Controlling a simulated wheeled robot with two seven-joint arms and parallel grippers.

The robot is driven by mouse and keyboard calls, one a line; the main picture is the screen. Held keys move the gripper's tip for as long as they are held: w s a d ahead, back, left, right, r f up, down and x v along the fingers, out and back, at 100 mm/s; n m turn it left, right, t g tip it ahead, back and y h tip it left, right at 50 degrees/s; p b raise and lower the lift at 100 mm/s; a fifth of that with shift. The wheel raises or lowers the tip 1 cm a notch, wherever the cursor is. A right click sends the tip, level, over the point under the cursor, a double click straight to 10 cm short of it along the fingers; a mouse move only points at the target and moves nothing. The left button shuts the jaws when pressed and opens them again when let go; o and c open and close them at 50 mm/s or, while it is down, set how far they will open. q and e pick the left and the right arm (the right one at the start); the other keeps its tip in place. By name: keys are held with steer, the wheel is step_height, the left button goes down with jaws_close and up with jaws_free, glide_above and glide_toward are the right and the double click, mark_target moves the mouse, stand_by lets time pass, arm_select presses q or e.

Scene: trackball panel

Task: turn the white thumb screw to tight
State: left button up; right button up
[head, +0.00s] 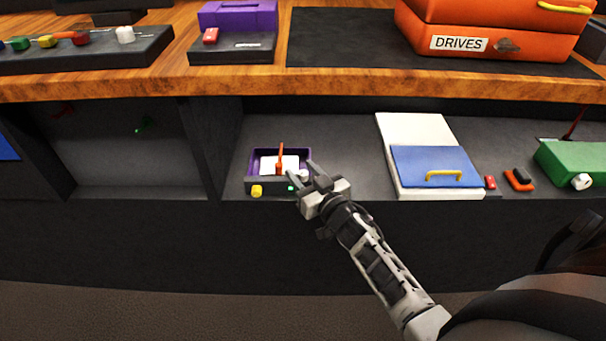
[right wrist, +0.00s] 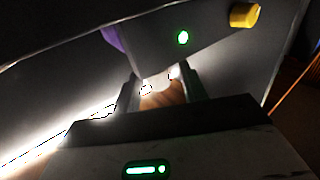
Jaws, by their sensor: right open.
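A small dark panel unit (head: 270,186) with a purple tray stands on the lower shelf. A yellow knob (head: 257,191) and a green light (head: 291,188) are on its front. A small white part, seemingly the white thumb screw (head: 304,174), shows at its right end between my right gripper's fingers. My right gripper (head: 303,171) is open at that end. In the right wrist view, the fingers (right wrist: 160,88) stand on either side of a pale part (right wrist: 157,82); glare hides whether they touch it. The yellow knob (right wrist: 245,15) and green light (right wrist: 183,37) show above. My left gripper is out of view.
The wooden tabletop edge (head: 350,88) overhangs the shelf. To the right lie a white board with a blue cover (head: 433,165), small red pieces (head: 518,180) and a green box (head: 572,163) with another white knob (head: 582,182).

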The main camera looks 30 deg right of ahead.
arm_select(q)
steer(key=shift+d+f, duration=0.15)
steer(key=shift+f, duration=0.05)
arm_select(e)
steer(key=shift+w, duration=0.2)
jaws_close()
steer(key=shift+a+m+h+b, duration=0.1)
steer(key=shift+m+h+b, duration=0.2)
steer(key=shift+m+h, duration=0.5)
steer(key=shift+h, duration=0.5)
jaws_free()
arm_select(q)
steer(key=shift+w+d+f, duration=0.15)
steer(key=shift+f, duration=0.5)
arm_select(e)
steer(key=shift+s, duration=0.15)
